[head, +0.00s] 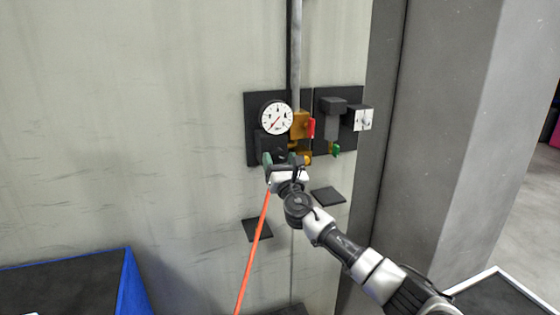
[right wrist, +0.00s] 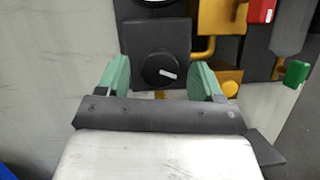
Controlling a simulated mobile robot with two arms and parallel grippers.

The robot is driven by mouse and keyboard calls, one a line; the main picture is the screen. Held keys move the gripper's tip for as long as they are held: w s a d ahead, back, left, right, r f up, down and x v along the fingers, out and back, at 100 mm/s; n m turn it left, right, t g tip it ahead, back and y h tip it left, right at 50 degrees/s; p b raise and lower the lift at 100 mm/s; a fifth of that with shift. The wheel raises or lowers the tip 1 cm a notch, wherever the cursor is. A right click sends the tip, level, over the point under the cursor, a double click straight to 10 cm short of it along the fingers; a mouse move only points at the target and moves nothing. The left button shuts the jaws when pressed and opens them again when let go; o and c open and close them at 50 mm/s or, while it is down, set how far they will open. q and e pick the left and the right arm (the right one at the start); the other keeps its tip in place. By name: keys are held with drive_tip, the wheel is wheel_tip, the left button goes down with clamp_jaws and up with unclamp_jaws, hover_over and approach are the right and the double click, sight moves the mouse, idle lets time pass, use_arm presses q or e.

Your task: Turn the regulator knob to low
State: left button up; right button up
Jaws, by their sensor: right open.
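The regulator knob (right wrist: 160,70) is a round black knob with a white pointer mark on a black square block (right wrist: 146,42). In the right wrist view the mark points right and slightly down. My right gripper (right wrist: 161,80) is open, with one green finger on each side of the knob in the picture and gaps between them and it. I cannot tell how far the fingertips are from the panel. In the head view my right gripper (head: 284,160) is just below the white pressure gauge (head: 276,117) and partly hides the block. My left gripper is not in view.
Brass pipework (head: 301,122) with a red handle (head: 311,128) is right of the gauge. A green knob (head: 336,150) and a white dial (head: 364,119) are farther right. An orange hose (head: 252,250) runs below my gripper. A blue-edged box (head: 129,275) stands lower left.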

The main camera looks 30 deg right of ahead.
drive_tip(key=c, duration=0.9)
drive_tip(key=shift+c, duration=0.2)
drive_tip(key=shift+m, duration=0.4)
drive_tip(key=m+g+h, duration=0.1)
drive_tip(key=m+h, duration=0.1)
drive_tip(key=m, duration=0.1)
drive_tip(key=shift+a+m, duration=0.15)
drive_tip(key=shift+m, duration=0.25)
drive_tip(key=m+h, duration=0.1)
drive_tip(key=m, duration=0.1)
drive_tip(key=m+g, duration=0.1)
drive_tip(key=m, duration=0.1)
drive_tip(key=shift+a+r+m+g+h, duration=0.1)
drive_tip(key=shift+m+g+h, duration=0.2)
drive_tip(key=shift+m+h, duration=0.1)
drive_tip(key=m+g, duration=0.1)
drive_tip(key=m, duration=0.3)
drive_tip(key=shift+w+g+h, duration=0.1)
drive_tip(key=shift+g+h, duration=0.2)
drive_tip(key=shift+g, duration=0.1)
drive_tip(key=shift+r+m+g+p, duration=0.1)
drive_tip(key=shift+m+g+p, duration=0.45)
drive_tip(key=shift+m, duration=1.25)
